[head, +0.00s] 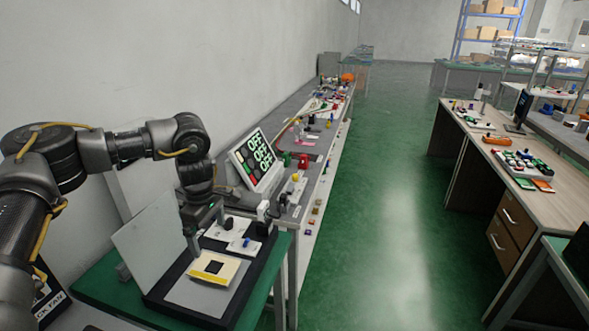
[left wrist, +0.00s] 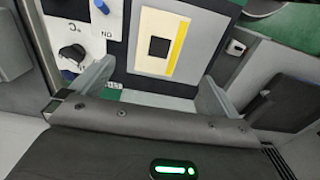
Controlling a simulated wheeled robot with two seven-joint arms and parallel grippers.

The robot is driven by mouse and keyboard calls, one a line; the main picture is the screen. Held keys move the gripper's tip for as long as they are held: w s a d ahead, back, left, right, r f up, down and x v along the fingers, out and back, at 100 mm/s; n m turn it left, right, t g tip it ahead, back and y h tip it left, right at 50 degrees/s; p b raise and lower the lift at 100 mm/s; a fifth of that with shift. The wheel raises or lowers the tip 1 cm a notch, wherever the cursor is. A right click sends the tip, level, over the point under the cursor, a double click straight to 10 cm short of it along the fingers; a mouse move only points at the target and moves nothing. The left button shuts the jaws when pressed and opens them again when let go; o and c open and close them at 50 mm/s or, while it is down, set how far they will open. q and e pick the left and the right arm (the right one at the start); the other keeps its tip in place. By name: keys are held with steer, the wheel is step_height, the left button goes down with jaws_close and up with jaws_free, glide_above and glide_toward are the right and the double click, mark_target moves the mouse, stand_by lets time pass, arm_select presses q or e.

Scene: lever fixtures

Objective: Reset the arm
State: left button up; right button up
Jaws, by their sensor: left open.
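My left gripper (head: 194,236) points down over the black-framed board (head: 165,297) on the green table. In the left wrist view its two grey fingers (left wrist: 155,90) are spread apart with nothing between them. My right gripper is not in view.
A grey upright panel (head: 147,236) stands at the board's left. A tilted display reading OFF (head: 257,160) is on the grey bench behind. The bench carries several small items. A wooden desk (head: 520,180) stands right, across a clear green floor (head: 380,200).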

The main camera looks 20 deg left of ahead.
mark_target(217, 267)
arm_select(q)
steer(key=shift+f, duration=0.1)
step_height(217, 267, down, 12)
steer(key=shift+r+b, duration=0.1)
steer(key=shift+b, duration=0.2)
steer(key=shift+f, duration=0.3)
steer(key=shift+r, duration=0.25)
steer(key=shift+r, duration=0.1)
